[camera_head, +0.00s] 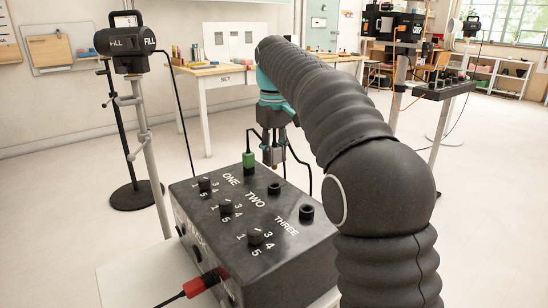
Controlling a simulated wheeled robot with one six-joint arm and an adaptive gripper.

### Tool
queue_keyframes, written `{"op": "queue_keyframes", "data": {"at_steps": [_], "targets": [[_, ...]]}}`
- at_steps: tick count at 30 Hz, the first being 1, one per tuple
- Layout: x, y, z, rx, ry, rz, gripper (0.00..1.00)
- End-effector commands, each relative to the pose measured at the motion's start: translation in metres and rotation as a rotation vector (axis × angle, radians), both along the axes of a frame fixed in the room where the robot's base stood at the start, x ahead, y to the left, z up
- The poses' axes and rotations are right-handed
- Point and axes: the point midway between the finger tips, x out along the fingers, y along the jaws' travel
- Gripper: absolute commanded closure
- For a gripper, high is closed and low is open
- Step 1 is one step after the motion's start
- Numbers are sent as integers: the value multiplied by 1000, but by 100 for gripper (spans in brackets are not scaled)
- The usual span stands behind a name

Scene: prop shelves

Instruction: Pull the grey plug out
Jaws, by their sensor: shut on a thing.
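The black control box (255,245) fills the lower middle, with dials and sockets labelled ONE, TWO and THREE. My gripper (272,156) points down at the box's far edge, above the socket by TWO (274,188). It is shut on a small greyish piece, which looks like the grey plug (272,157); the jaws hide most of it. A gap shows between the jaws and that socket, which looks empty. A green plug (249,160) stands upright in the socket by ONE, left of my gripper. The socket by THREE (306,212) looks empty.
A red plug (206,282) sits in the box's near side. Black cables hang around my gripper and behind the box. A lamp on a stand (128,42) is at the left. A workbench (205,72) stands behind.

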Motion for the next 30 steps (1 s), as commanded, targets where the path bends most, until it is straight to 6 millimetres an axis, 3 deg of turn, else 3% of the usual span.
{"op": "queue_keyframes", "data": {"at_steps": [15, 30], "targets": [[0, 0, 22, 0, -2, 0, 100], [0, 0, 24, 1, -1, 0, 100]]}}
